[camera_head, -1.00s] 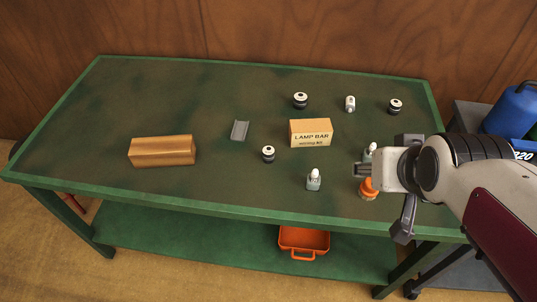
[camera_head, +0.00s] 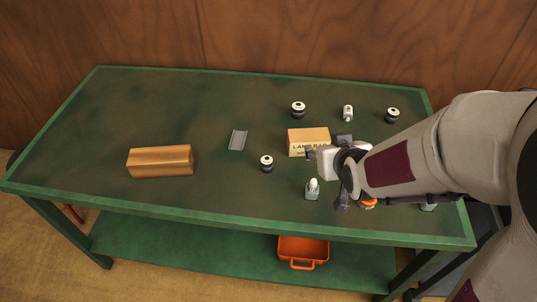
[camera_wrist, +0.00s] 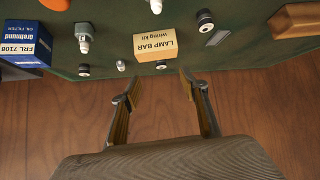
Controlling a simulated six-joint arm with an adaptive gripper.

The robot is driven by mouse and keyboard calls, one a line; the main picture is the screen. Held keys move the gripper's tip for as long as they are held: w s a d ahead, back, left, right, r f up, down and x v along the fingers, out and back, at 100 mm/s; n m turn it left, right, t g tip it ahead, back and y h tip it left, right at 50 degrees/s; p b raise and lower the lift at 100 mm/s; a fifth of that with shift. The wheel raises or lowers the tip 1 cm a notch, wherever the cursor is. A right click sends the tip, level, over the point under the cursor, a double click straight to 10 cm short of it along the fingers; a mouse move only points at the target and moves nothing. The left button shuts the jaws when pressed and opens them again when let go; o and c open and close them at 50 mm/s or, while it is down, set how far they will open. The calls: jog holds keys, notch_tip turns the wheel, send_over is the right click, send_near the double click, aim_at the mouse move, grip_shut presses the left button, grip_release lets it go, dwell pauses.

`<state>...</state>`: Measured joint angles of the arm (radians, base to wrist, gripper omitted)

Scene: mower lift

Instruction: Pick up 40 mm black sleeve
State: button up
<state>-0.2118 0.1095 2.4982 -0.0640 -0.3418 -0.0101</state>
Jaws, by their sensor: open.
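Three short black cylinders with white tops, which could be the sleeve, stand on the green table. One is at the back (camera_head: 298,110), one at the back right (camera_head: 393,115), and one left of the lamp bar box (camera_head: 266,163). They also show in the wrist view, past the box (camera_wrist: 161,65), at the left (camera_wrist: 84,70) and at the upper right (camera_wrist: 205,21). I cannot tell which is 40 mm. My gripper (camera_wrist: 159,80) is open and empty, with no cylinder between its fingers. In the head view my gripper (camera_head: 327,148) is over the table beside the box.
The lamp bar box (camera_head: 308,141) stands mid-table. A white-topped bottle (camera_head: 312,189), a small silver part (camera_head: 348,113), a grey channel (camera_head: 238,140) and a brown block (camera_head: 160,160) are around. An orange bin (camera_head: 302,250) sits below. The left table is mostly clear.

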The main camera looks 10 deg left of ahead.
jog(key=w+a+f+n+t+y, duration=0.1)
jog(key=w+a+f, duration=0.2)
jog(key=a+f, duration=0.3)
jog(key=n+y, duration=0.1)
jog(key=y, duration=0.2)
send_near(268, 162)
jog(key=shift+w+a+f+t, duration=0.2)
jog(key=shift+w+f, duration=0.1)
jog(key=shift+w, duration=0.3)
jog(key=shift+w+a+f+t, duration=0.2)
jog(key=shift+w+f, duration=0.1)
jog(key=shift+w, duration=0.3)
jog(key=shift+s+a+f, duration=0.3)
jog(key=shift+a+f, duration=0.15)
jog(key=shift+f, duration=0.15)
jog(key=shift+x, duration=1.35)
jog(key=shift+w, duration=0.15)
jog(key=shift+r+x, duration=0.1)
jog(key=shift+x, duration=1.1)
jog(key=shift+r+x, duration=0.15)
jog(key=shift+x, duration=1.1)
jog(key=shift+w, duration=0.15)
